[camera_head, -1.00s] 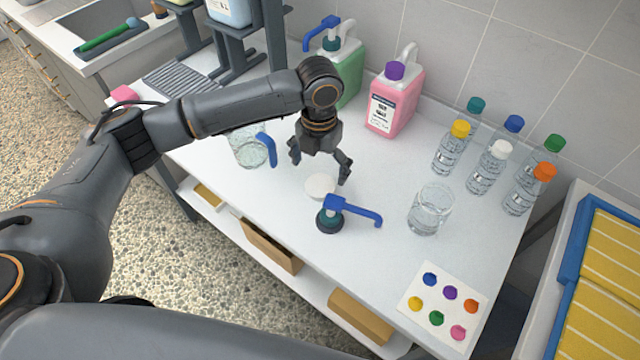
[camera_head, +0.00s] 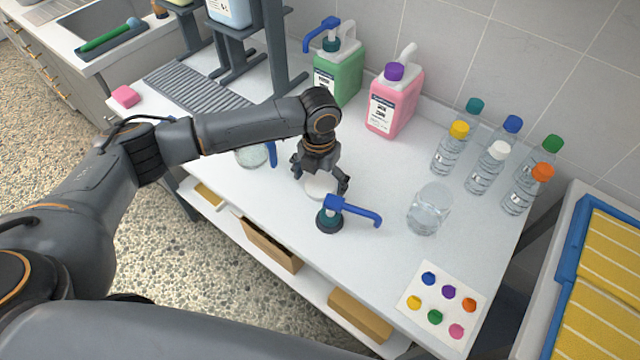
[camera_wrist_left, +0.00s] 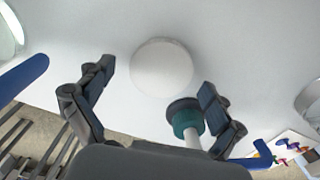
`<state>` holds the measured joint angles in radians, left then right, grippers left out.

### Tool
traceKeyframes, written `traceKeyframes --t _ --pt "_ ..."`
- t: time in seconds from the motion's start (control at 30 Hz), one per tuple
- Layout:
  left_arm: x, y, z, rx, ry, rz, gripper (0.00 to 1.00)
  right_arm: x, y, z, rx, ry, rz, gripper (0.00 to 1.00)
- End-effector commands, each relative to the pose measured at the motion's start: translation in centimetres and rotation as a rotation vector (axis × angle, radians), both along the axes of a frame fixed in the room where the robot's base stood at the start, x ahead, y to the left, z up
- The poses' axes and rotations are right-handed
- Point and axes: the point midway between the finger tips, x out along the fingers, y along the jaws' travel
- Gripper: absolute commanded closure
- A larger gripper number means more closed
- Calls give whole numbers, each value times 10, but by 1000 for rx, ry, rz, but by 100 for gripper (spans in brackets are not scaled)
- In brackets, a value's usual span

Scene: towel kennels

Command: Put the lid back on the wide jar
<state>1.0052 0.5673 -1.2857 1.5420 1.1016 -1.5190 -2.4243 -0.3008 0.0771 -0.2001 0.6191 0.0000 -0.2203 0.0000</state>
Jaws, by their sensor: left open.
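A round white lid (camera_head: 319,189) lies flat on the white table; it also shows in the left wrist view (camera_wrist_left: 161,68). My left gripper (camera_head: 321,180) is open and empty just above the lid, its fingers (camera_wrist_left: 155,88) spread to either side. I cannot tell if they touch it. A clear glass jar (camera_head: 430,210) stands at the right of the table. Another clear glass vessel (camera_head: 252,157) stands left of the gripper, partly hidden by my arm. I cannot tell for sure which is the wide jar. My right gripper is not in view.
A pump head with a blue spout (camera_head: 355,211) stands close in front of the lid, near one finger. A blue handle (camera_head: 272,153) is left of the gripper. Green (camera_head: 338,77) and pink (camera_head: 393,105) jugs and several bottles stand behind. A colour-dot card (camera_head: 440,305) lies front right.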

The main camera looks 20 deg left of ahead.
Motion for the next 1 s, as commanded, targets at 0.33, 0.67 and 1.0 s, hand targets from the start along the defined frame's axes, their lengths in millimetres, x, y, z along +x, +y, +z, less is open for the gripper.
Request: traceKeyframes --t 0.33,0.67,1.0 --pt "0 0 0 0 0 0 27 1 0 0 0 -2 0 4" --pt "0 0 0 0 0 0 43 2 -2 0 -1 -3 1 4" --pt "1 0 29 -2 -4 0 43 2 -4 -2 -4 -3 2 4"
